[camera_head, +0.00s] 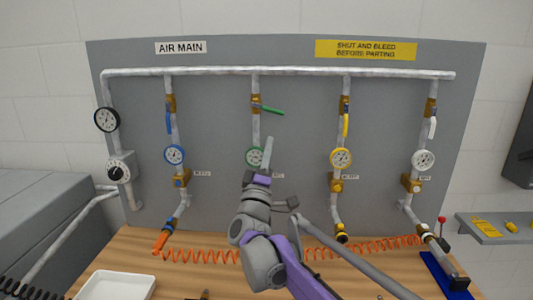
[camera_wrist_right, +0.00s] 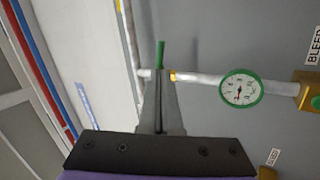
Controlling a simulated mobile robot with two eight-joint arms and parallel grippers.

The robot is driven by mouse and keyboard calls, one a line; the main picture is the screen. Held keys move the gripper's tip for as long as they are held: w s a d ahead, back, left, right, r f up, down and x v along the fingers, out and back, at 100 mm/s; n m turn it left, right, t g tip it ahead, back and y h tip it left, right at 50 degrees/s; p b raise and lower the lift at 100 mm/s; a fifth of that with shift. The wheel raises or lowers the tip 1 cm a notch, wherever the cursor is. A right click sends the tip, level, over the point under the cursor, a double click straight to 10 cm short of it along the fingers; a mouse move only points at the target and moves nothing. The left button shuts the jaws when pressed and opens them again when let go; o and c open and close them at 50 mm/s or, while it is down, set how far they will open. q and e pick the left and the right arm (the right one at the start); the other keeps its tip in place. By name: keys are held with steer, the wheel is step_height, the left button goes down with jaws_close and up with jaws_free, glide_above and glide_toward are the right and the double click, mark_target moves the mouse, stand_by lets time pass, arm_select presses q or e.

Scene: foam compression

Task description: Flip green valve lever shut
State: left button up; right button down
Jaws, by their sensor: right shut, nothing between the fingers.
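My right gripper (camera_head: 267,146) is shut and empty, just below the lever in the head view. Its closed fingers (camera_wrist_right: 160,85) also show in the right wrist view. I cannot tell whether they touch the lever. The green-rimmed gauge (camera_wrist_right: 241,87) is below the valve on this pipe. My left gripper is not in view.
Blue (camera_head: 169,123), yellow (camera_head: 346,125) and white (camera_head: 433,127) levers lie along neighbouring pipes. An orange coiled hose (camera_head: 205,256), a white tray (camera_head: 115,286) and a blue vise-like tool (camera_head: 445,275) are on the wooden bench (camera_head: 185,278).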

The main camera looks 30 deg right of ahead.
mark_target(277, 111)
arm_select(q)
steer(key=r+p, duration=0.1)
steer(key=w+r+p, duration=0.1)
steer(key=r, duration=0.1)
arm_select(e)
steer(key=x, duration=0.9)
steer(key=shift+d+r+n+t+y, duration=0.15)
steer(key=shift+r+n+t+y, duration=0.15)
steer(key=shift+n+t+y, duration=0.5)
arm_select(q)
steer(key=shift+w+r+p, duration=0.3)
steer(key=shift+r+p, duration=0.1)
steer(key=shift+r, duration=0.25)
arm_select(e)
steer(key=shift+s+d+r+n, duration=0.1)
steer(key=shift+s+r+n, duration=0.05)
steer(key=shift+r+n, duration=0.45)
steer(key=shift+d+f, duration=0.1)
steer(key=shift+f, duration=0.1)
